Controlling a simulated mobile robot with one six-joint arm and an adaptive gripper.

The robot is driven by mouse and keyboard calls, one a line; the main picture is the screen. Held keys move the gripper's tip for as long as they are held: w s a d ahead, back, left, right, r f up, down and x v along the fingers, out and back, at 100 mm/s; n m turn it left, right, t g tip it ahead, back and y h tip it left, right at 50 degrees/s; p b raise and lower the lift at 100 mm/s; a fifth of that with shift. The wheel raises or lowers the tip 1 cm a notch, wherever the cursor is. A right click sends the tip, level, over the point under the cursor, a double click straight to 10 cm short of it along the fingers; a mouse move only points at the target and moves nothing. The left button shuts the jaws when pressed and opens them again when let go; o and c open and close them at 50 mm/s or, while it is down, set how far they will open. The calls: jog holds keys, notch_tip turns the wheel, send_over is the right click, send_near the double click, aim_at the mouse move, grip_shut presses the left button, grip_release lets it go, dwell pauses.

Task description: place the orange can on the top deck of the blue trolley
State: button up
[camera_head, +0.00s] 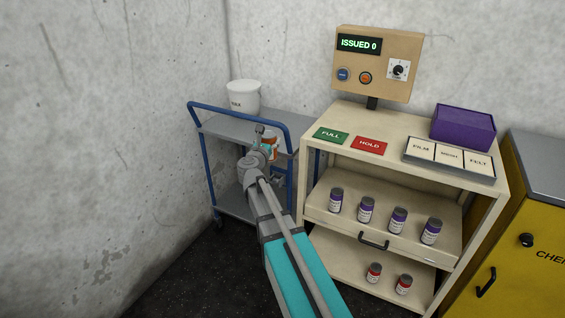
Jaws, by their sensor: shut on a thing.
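The orange can (273,142) has an orange body with a pale band and is partly hidden by my gripper (266,146). My gripper is shut on the can, at the front right part of the blue trolley's top deck. The blue trolley (234,125) has a grey top deck, a lower deck and blue tube rails. I cannot tell whether the can touches the deck or is held above it. My arm crosses in front of the trolley's right side.
A white bucket (244,95) stands at the trolley's back. A beige cabinet (390,125) on the right bears green and red cards, a labelled tray (450,157), a purple box (463,127) and a control panel (378,62). Several small cans stand on its shelves. A yellow cabinet (530,230) is far right.

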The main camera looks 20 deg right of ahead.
jog(key=f+b, duration=0.2)
jog(key=f, duration=0.1)
jog(key=f+b, duration=0.3)
jog(key=f, duration=0.1)
jog(key=shift+w+a+b, duration=0.1)
jog(key=shift+a+b, duration=0.1)
jog(key=shift+b, duration=0.15)
jog(key=shift+r, duration=0.1)
jog(key=x, duration=1.4)
jog(key=shift+d, duration=0.25)
jog(key=x, duration=0.3)
jog(key=shift+w+d, duration=0.1)
jog(key=shift+d, duration=0.05)
jog(key=shift+w+d+f, duration=0.25)
jog(key=shift+f, duration=0.05)
jog(key=shift+s+a+f+b, duration=0.1)
jog(key=shift+s+f+b, duration=0.05)
jog(key=shift+f+b, duration=0.5)
jog(key=o, duration=1.1)
